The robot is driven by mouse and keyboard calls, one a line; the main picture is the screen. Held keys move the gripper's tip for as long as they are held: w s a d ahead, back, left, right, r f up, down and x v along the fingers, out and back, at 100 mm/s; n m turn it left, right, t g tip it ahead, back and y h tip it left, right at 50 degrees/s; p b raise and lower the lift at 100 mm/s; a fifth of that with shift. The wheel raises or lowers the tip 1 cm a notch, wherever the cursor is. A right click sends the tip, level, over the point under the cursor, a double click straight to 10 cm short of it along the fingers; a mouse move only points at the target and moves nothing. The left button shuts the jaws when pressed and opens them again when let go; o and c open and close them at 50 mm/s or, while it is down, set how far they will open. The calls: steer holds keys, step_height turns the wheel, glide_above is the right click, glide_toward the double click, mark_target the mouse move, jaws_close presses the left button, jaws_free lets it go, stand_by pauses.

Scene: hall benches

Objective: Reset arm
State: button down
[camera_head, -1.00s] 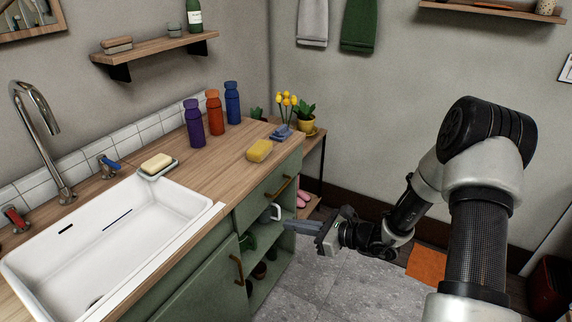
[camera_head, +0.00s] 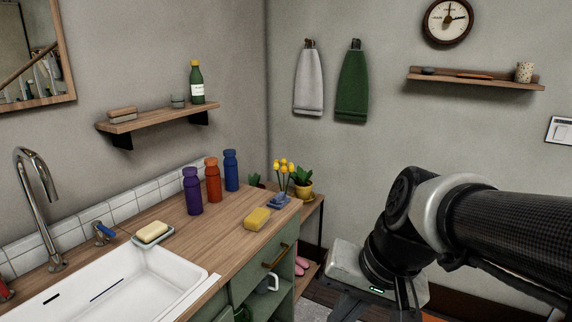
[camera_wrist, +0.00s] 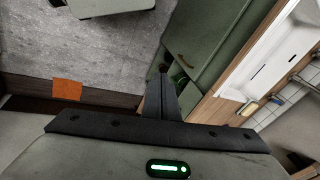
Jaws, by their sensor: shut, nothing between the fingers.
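My gripper (camera_wrist: 163,78) is shut and empty. Its two dark fingers lie together in the middle of the wrist view, above the floor beside the green cabinet. In the head view my arm comes in from the right and bends down, with the hand low in the picture, right of the counter. The fingertips are hard to make out there.
The wooden counter (camera_head: 228,228) holds a white sink (camera_head: 130,290), purple (camera_head: 192,192), orange (camera_head: 213,181) and blue (camera_head: 231,171) bottles, and a yellow sponge (camera_head: 257,219). An orange mat (camera_wrist: 67,89) lies on the grey floor (camera_wrist: 70,45).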

steer(key=s+d+r+n+t+h+p, duration=0.2)
steer(key=s+d+r+n+t+h, duration=0.1)
steer(key=d+r, duration=0.3)
step_height(320, 180, up, 19)
steer(key=p, duration=1.9)
steer(key=shift+s+a, duration=0.15)
steer(key=shift+a, duration=0.05)
steer(key=shift+r, duration=0.1)
